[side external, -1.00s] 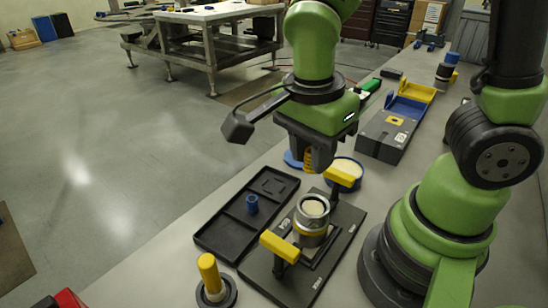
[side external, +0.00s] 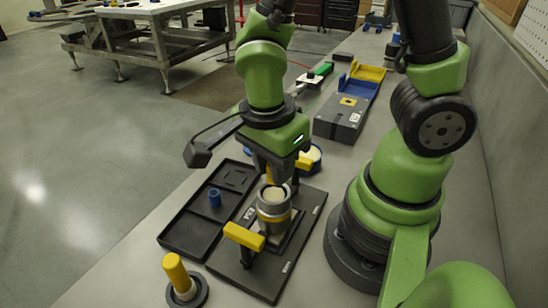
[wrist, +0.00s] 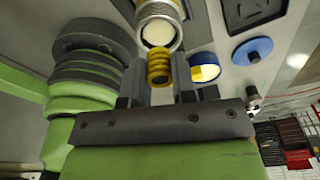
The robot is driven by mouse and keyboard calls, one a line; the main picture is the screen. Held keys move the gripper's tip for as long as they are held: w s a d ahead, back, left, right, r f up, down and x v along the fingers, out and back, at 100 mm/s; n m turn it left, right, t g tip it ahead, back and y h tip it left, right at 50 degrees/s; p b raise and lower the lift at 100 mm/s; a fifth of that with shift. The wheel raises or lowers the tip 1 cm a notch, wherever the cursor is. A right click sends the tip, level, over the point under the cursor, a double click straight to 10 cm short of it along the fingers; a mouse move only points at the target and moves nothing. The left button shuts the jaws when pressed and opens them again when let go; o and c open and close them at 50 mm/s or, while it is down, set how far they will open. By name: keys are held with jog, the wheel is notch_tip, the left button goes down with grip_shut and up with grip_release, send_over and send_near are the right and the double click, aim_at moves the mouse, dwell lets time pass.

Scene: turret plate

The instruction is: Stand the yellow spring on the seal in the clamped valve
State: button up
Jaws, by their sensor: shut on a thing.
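The yellow spring (wrist: 159,68) is upright between the two fingers of my gripper (wrist: 159,74) in the wrist view, and the fingers are shut on it. The clamped valve (side external: 273,214) is a metal cylinder with a yellow band, standing on a dark fixture plate (side external: 225,267). In the wrist view the valve (wrist: 172,9) is just beyond the spring, with the pale round seal (wrist: 157,34) inside its open top. In the side view my gripper (side external: 276,180) is close behind and above the valve mouth. There the spring is mostly hidden, and its exact gap to the valve is unclear.
Yellow clamp handles (side external: 243,236) flank the valve. A black tray (side external: 190,232) with a blue part (side external: 215,197) lies to the left. A yellow-handled tool (side external: 176,270) stands in front. A round blue-rimmed dish (wrist: 205,68) and a blue disc (wrist: 252,50) are near my gripper.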

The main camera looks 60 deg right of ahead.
jog(key=shift+f, duration=0.2)
dwell(0.3)
jog(key=shift+f, duration=0.55)
jog(key=shift+f, duration=0.2)
dwell(0.4)
jog(key=shift+f, duration=0.25)
jog(key=shift+f, duration=0.3)
dwell(1.0)
jog(key=o, duration=1)
